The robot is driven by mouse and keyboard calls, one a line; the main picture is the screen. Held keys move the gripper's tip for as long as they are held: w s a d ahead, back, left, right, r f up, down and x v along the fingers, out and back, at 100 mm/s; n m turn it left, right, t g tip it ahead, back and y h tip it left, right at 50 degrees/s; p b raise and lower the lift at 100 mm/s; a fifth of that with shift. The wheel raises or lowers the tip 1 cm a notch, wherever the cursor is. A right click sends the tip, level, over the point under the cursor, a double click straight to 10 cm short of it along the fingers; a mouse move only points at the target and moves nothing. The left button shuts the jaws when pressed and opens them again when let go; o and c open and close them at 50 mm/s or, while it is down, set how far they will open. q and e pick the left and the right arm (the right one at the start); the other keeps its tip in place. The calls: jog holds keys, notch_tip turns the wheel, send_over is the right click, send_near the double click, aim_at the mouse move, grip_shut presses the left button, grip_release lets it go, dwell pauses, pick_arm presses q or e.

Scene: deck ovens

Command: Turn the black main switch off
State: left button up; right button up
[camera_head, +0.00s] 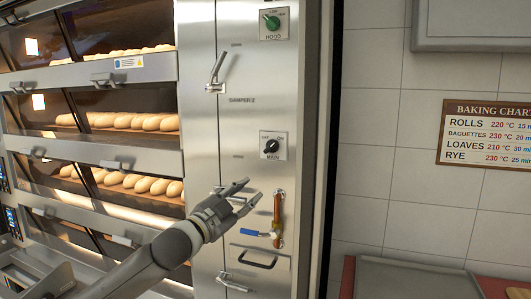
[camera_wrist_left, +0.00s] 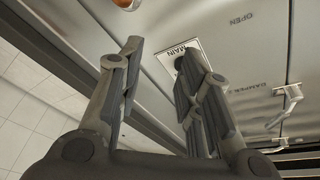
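The black main switch (camera_head: 271,146) is a round knob on a white plate marked MAIN, on the steel panel right of the ovens. In the left wrist view the MAIN plate (camera_wrist_left: 168,61) shows beyond the open fingers, and the right finger hides most of the knob. The gripper appears apart from the knob. My right gripper is in neither view.
A green HOOD switch (camera_head: 271,21) sits higher on the panel. A damper lever (camera_head: 216,75) is at upper left. A blue-handled valve (camera_head: 256,234) on a copper pipe is just below my gripper. Bread-filled ovens (camera_head: 125,122) stand left; a tiled wall (camera_head: 390,150) is right.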

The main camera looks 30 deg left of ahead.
pick_arm(q)
jog(key=m+t+h, duration=0.1)
send_near(268, 149)
jog(key=s, duration=0.2)
jog(key=p+x, duration=0.5)
jog(key=x, duration=0.3)
jog(key=shift+w, duration=0.4)
jog(key=shift+p+x, duration=0.6)
jog(key=shift+x, duration=0.4)
jog(key=shift+f, duration=0.15)
grip_shut()
